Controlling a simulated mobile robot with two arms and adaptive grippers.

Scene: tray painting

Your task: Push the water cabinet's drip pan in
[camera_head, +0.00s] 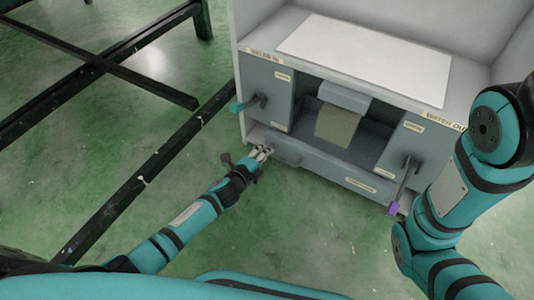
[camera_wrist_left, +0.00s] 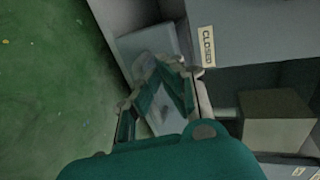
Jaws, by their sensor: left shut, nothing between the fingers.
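The water cabinet (camera_head: 272,92) stands at the top centre of the head view. Its grey drip pan (camera_head: 325,169) is the wide low front along the bottom, with a small label near its right end. How far the pan stands out is hard to tell. My left gripper (camera_head: 264,152) is shut and empty at the pan's left end; I cannot tell whether it touches. In the left wrist view the fingers (camera_wrist_left: 165,68) show close to grey cabinet surfaces. My right arm enters at the right of the head view, but its gripper is not visible.
A teal handle (camera_head: 239,106) sticks out at the cabinet's left and a purple-tipped handle (camera_head: 394,207) at its right. A beige block (camera_head: 337,125) sits in the middle opening. Dark metal beams (camera_head: 140,175) cross the floor at left. The green floor before the cabinet is clear.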

